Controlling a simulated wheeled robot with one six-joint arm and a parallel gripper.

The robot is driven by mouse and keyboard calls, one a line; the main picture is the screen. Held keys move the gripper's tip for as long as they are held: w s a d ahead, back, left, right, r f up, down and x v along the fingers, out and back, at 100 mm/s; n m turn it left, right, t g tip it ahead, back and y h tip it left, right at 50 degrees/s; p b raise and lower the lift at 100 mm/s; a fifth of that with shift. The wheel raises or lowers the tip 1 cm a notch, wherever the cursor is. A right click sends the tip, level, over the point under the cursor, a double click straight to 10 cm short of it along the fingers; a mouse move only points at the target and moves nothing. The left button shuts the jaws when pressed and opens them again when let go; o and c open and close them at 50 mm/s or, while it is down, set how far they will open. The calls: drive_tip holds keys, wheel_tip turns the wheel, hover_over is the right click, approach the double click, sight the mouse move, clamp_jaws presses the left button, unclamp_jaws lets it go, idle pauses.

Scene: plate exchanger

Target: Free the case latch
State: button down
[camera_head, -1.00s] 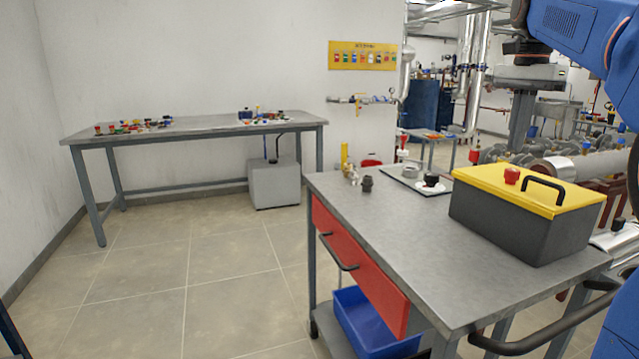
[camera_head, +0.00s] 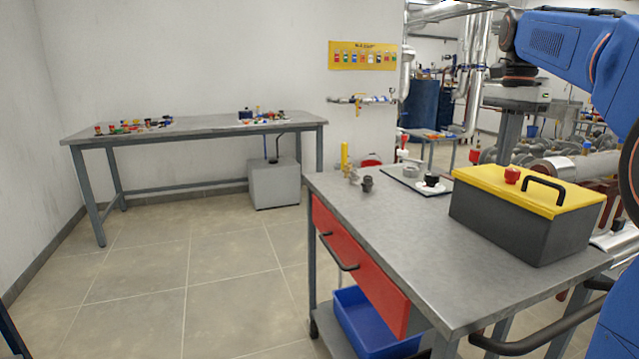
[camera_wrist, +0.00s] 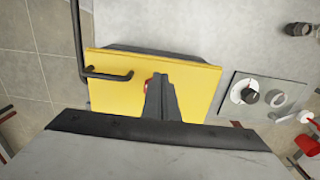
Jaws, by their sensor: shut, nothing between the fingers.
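The case (camera_head: 525,220) has a dark grey body and a yellow lid, and stands on the cart top. Its lid is down and carries a black handle (camera_head: 545,188) and a red latch knob (camera_head: 512,175). In the wrist view the yellow lid (camera_wrist: 115,92) lies below me, and the red knob (camera_wrist: 148,84) shows only partly beside my fingers. My gripper (camera_wrist: 160,80) is shut and empty, pointing down over the lid near the knob. The fingers hide part of the knob. I cannot tell whether they touch it.
The cart top (camera_head: 400,225) is bare in front and left of the case. A blue bin (camera_head: 365,325) sits below. Pipework stands behind the case.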

sight(502, 187)
drive_tip(key=shift+f, duration=0.85)
drive_tip(key=shift+d, duration=0.1)
drive_tip(key=shift+s+d, duration=0.25)
drive_tip(key=shift+s, duration=0.5)
idle(0.3)
drive_tip(key=shift+s+a, duration=0.1)
drive_tip(key=shift+a, duration=0.1)
drive_tip(key=shift+s+a, duration=0.1)
drive_tip(key=shift+a, duration=0.05)
wheel_tip(502, 187, up, 6)
idle(0.7)
